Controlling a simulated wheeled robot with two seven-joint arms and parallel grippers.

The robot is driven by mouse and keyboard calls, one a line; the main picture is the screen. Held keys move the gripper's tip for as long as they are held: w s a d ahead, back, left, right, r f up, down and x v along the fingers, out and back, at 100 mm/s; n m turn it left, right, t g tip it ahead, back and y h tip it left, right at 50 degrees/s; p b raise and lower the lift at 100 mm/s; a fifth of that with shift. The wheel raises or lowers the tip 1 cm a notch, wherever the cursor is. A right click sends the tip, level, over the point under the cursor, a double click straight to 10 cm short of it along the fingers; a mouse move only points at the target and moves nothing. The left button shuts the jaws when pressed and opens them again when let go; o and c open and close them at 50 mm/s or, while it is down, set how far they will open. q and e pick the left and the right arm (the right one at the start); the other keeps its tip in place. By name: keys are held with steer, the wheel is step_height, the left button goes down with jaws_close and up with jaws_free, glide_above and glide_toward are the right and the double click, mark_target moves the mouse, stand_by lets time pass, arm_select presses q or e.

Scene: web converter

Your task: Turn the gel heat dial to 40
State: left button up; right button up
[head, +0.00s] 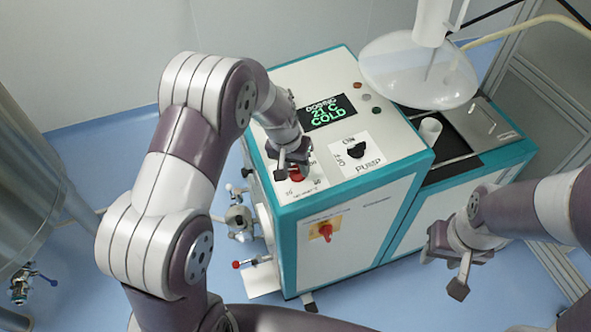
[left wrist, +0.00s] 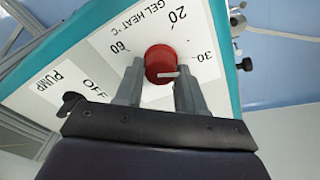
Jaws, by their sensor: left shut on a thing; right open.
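The gel heat dial is a red round knob (left wrist: 160,62) on the white GEL HEAT °C plate (left wrist: 100,45). In the left wrist view the marks 20, 30 and 60 show around it; the plate's lower part is hidden behind my gripper. A short white line shows on the dial near the fingers. My left gripper (left wrist: 158,82) has one finger on each side of the dial and is shut on it. In the head view the dial (head: 297,175) is partly covered by my left gripper (head: 292,162).
The display (head: 327,112) reads DOSING 21 C COLD. A black pump knob (head: 357,150) is right of the dial. A red switch (head: 325,231) is on the cabinet front. A clear dome (head: 420,70) and a white cup (head: 430,130) are at the right.

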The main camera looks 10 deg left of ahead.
arm_select(q)
steer(key=m+b, duration=0.1)
steer(key=m, duration=0.1)
steer(key=m+b, duration=0.1)
steer(key=shift+f+m+b, duration=0.25)
steer(key=shift+m+b, duration=0.05)
steer(key=shift+m, duration=0.1)
steer(key=m+b, duration=0.2)
steer(key=m, duration=0.1)
steer(key=shift+m+h, duration=0.3)
steer(key=m+b, duration=0.2)
steer(key=m, duration=0.1)
steer(key=shift+r, duration=0.1)
steer(key=shift+r+m+g+b, duration=0.1)
steer(key=shift+m+g+b, duration=0.25)
steer(key=shift+m, duration=0.95)
steer(key=o, duration=1.1)
steer(key=shift+a, duration=0.1)
steer(key=shift+c, duration=0.2)
steer(key=shift+r, duration=0.15)
